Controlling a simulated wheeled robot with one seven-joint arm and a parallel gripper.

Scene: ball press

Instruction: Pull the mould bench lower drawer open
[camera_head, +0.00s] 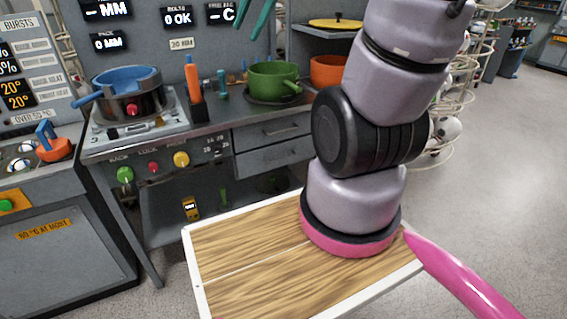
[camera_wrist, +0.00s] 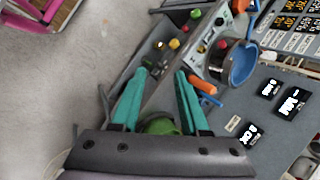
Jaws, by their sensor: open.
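The grey mould bench (camera_head: 215,121) stands at the middle left in the head view. It has two stacked drawers under its right part. The upper drawer (camera_head: 272,131) and the lower drawer (camera_head: 272,157) look flush with the bench front, each with a small handle. My gripper (camera_head: 252,30) shows teal fingers at the top edge of the head view, above the bench top and well above the drawers. In the wrist view my gripper (camera_wrist: 161,72) is open and empty, with the green pot beyond and partly hidden by its mount. I cannot make out the lower drawer there.
On the bench top stand a blue-rimmed pot (camera_head: 128,90), an orange-handled tool (camera_head: 194,80) and a green pot (camera_head: 272,80). My arm crosses the right of the head view, close to the bench's right end. Open floor (camera_head: 480,200) lies to the right.

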